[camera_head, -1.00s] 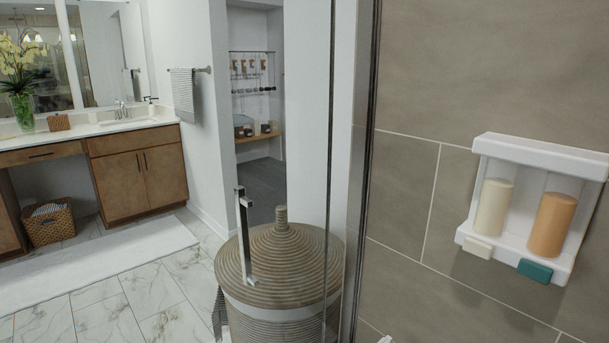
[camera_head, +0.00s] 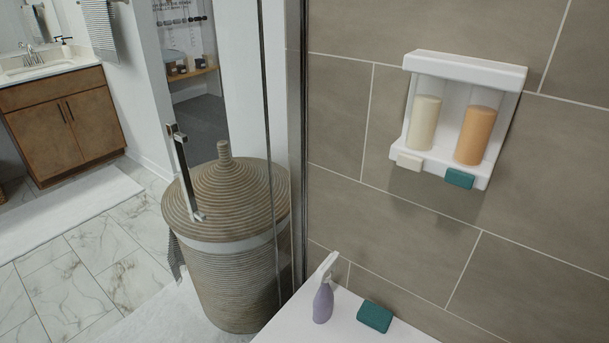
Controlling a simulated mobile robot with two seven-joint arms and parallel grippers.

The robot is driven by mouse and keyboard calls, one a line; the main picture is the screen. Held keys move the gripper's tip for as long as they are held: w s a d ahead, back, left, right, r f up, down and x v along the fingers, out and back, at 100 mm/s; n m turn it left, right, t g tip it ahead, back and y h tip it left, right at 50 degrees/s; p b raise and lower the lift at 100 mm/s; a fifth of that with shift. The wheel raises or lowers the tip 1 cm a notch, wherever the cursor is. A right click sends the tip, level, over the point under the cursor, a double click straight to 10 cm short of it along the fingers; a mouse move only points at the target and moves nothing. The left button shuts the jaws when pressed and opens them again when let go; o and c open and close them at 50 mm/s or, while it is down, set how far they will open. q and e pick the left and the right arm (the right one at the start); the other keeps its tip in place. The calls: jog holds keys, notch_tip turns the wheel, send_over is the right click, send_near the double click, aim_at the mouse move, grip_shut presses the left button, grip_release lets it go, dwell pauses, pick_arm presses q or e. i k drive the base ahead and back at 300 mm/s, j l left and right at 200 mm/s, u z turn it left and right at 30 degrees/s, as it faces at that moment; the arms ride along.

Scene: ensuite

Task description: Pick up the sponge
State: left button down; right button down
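A teal block that looks like the sponge (camera_head: 375,316) lies on a white ledge (camera_head: 345,332) at the bottom of the head view. It is to the right of a purple spray bottle with a white nozzle (camera_head: 323,300) and apart from it. Another teal block (camera_head: 459,179) is at the lower edge of the white wall dispenser (camera_head: 465,68), beside a cream block (camera_head: 409,161). Neither of my grippers shows in the view.
A glass shower door with a metal handle (camera_head: 182,170) stands left of the ledge. Behind it is a lidded woven basket (camera_head: 232,285). A tiled wall (camera_head: 365,215) rises behind the ledge. A wooden vanity (camera_head: 62,125) stands far left.

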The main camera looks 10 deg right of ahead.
aim_at(375, 316)
jog(key=z, duration=0.95)
